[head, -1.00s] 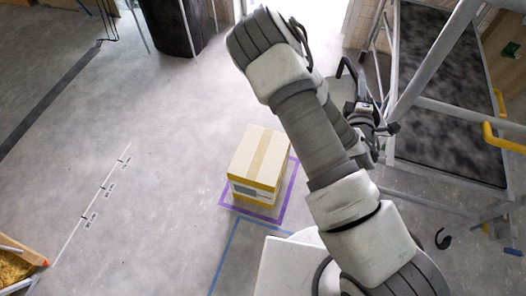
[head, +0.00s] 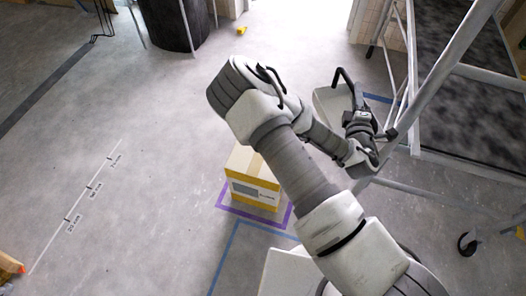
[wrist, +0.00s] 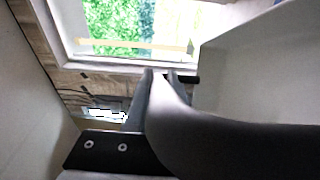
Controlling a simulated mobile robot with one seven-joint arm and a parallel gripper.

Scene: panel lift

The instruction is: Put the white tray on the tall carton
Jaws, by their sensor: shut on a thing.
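The carton (head: 240,190), brown with yellow bands and a printed label, stands upright on the floor inside a purple taped square. My arm hides its right upper part. My gripper (head: 364,122) is at the tray's right side, apart from the carton. In the wrist view, my gripper (wrist: 160,76) is shut by a short black bar, next to the tray's pale surface (wrist: 250,85). The exact grip is largely hidden.
A grey metal frame (head: 435,85) on wheels stands close to the right of my gripper, around a dark panel. A dark round column (head: 172,22) stands at the back. Blue tape (head: 228,250) marks the floor in front.

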